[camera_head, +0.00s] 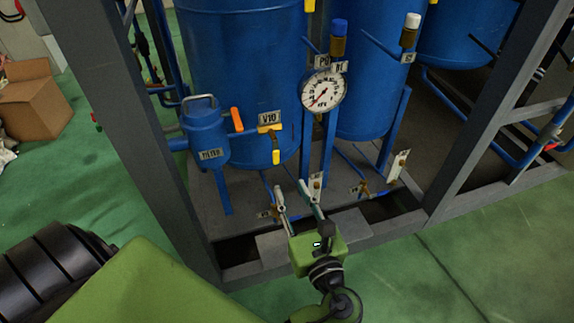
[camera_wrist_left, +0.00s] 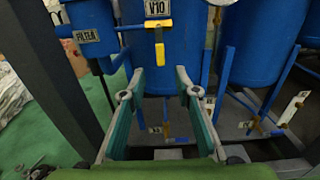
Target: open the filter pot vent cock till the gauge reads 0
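The blue filter pot (camera_head: 205,130), labelled FILTER, stands at the left inside the frame. An orange lever (camera_head: 237,119) sticks up at its right side; I cannot tell for sure that it is the vent cock. The round white gauge (camera_head: 323,91) has a red needle pointing to the lower left; its numbers are too small to read surely. My left gripper (camera_head: 291,186) is open and empty, below and right of the pot. In the left wrist view its fingers (camera_wrist_left: 160,75) stand apart below the yellow V10 handle, and the pot (camera_wrist_left: 88,30) is at upper left. My right gripper is not in view.
A yellow-handled valve labelled V10 (camera_head: 270,128) sits right of the pot. Large blue tanks (camera_head: 245,60) stand behind. Grey frame posts (camera_head: 120,110) and a low front beam border the rig. Small valves sit low near my left gripper. A cardboard box (camera_head: 35,100) lies far left.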

